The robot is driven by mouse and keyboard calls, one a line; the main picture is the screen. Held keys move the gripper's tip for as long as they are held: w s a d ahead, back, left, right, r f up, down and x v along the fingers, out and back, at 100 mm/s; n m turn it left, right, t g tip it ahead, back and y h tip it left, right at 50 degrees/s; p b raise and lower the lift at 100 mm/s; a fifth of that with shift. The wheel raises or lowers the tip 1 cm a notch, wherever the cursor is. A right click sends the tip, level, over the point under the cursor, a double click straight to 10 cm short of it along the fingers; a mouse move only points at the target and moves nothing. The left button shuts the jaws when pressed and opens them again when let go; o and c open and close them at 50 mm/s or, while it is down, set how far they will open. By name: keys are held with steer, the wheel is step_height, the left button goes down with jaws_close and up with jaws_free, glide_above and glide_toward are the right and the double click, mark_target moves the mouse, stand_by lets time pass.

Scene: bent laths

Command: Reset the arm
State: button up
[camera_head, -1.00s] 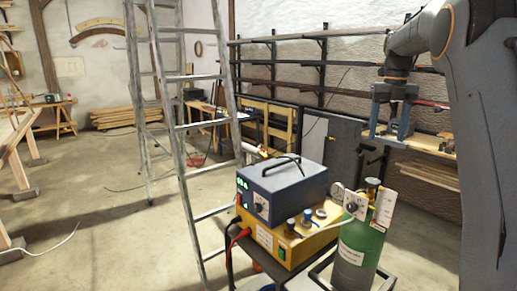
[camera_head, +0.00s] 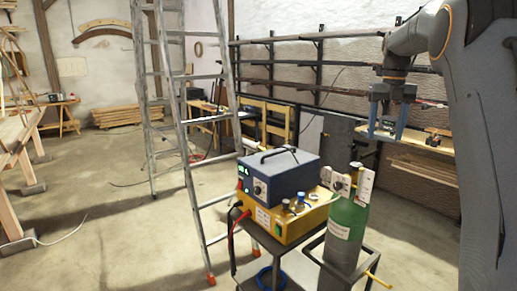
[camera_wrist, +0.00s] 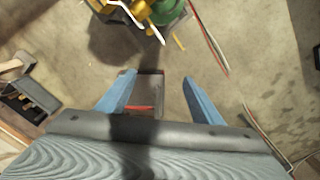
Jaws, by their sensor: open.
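My gripper (camera_head: 385,133) hangs from my arm at the upper right of the head view, fingers pointing down. Its two blue fingers are apart. In the wrist view my gripper (camera_wrist: 160,92) is also open, with nothing between the fingers but floor and a greyish frame-like thing (camera_wrist: 147,84) with a red part, farther below. My arm folds down from the right edge of the head view.
A cart carries a blue-grey unit (camera_head: 280,176) on a yellow box (camera_head: 285,222), beside a green gas cylinder (camera_head: 345,226). A metal stepladder (camera_head: 184,130) stands behind it. Wall racks (camera_head: 320,65) and a wooden shelf (camera_head: 436,147) lie beyond my gripper. The left floor is mostly open.

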steer(key=s+a+f+n+b, duration=0.3)
steer(key=s+a+f+n, duration=0.35)
steer(key=f+n, duration=0.3)
steer(key=s+a+f+n+b, duration=0.3)
steer(key=s+a+f+n, duration=0.2)
steer(key=a+f+n, duration=0.35)
steer(key=s+a+f+n+b, duration=0.2)
steer(key=s+a+f+n, duration=0.1)
steer(key=s+f+n, duration=0.5)
steer(key=s+a+f+n+t+b, duration=0.1)
steer(key=s+a+f+n+b, duration=0.1)
steer(key=s+f+n, duration=0.5)
steer(key=s+n, duration=0.4)
steer(key=s, duration=0.1)
steer(key=shift+a+f, duration=0.4)
